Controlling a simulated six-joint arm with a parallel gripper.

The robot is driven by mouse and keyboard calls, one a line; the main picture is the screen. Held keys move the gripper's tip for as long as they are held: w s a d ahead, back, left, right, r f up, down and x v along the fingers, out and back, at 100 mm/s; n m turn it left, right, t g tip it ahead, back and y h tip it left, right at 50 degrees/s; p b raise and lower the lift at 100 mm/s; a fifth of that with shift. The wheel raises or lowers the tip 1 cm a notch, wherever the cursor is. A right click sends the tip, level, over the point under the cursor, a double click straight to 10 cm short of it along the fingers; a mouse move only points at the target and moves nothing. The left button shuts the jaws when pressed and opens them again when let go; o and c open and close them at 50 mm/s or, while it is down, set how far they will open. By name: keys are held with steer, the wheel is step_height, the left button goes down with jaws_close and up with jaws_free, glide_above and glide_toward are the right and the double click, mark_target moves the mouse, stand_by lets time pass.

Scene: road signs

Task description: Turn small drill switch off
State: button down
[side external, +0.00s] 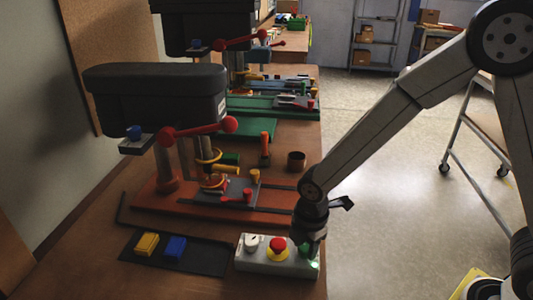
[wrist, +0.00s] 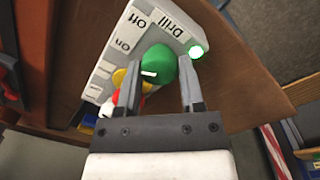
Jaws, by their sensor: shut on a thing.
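The light grey control box (wrist: 106,68) carries a "Drill" label (wrist: 166,22) and the words Off and On. A green knob (wrist: 157,62) with a white mark sits on it, and a green lamp (wrist: 196,51) beside it is lit. My gripper (wrist: 160,82) is shut on the green knob, one finger on each side. I cannot tell which word the mark points to. In the side view, my gripper (side external: 309,240) reaches down to the right end of the control box (side external: 262,264), largely hiding the knob. The lamp glows green (side external: 313,264) there.
A red emergency button (side external: 278,245) on a yellow ring and a white switch (side external: 252,241) sit left of my gripper on the box. A drill press (side external: 157,92) stands behind. A dark tray (side external: 205,255) with yellow and blue blocks lies left of the box.

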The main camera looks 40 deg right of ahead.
mark_target(304, 248)
steer(key=m, duration=0.5)
steer(key=shift+m, duration=0.4)
steer(key=m, duration=0.5)
steer(key=shift+w, duration=0.1)
steer(key=shift+c, duration=1.1)
jaws_free()
steer(key=shift+r, duration=0.1)
steer(key=shift+a+r, duration=0.15)
steer(key=shift+r, duration=3.7)
